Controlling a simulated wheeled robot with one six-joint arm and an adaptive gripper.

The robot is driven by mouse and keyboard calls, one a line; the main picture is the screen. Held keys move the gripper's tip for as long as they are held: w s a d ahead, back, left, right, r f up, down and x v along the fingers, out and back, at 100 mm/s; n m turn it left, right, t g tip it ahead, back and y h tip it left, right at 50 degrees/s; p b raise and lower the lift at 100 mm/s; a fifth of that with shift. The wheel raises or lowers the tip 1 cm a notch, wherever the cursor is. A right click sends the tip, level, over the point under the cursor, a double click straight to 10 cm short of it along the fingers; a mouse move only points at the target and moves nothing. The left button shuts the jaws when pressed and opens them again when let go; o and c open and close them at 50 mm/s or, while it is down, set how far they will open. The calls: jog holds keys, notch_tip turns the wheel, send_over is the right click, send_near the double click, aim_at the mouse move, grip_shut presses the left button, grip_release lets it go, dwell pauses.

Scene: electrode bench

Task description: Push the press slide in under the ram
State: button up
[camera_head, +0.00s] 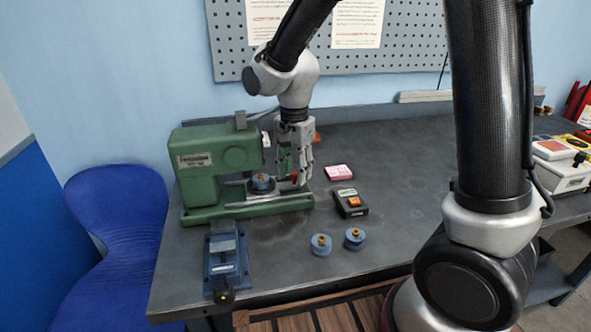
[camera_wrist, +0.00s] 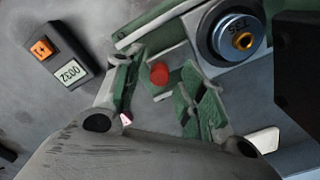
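The green press (camera_head: 212,160) stands at the back left of the bench. Its grey slide (camera_head: 262,198) lies on the green base and carries a blue round holder (camera_head: 262,183) with a brass centre. The holder also shows at the top of the wrist view (camera_wrist: 222,47). A red knob (camera_head: 294,176) is at the slide's right end. My gripper (camera_head: 301,180) points down at that end. In the wrist view its green-padded fingers (camera_wrist: 160,88) stand apart, with the red knob (camera_wrist: 159,73) between them and gaps on both sides. The ram's underside is hidden.
A black box with an orange button (camera_head: 350,203) and a pink block (camera_head: 338,172) lie right of the press. Two loose blue holders (camera_head: 320,244) (camera_head: 354,238) and a blue fixture (camera_head: 226,262) are in front. The bench's middle right is clear.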

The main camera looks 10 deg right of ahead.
notch_tip(320, 180, up, 12)
dwell(0.6)
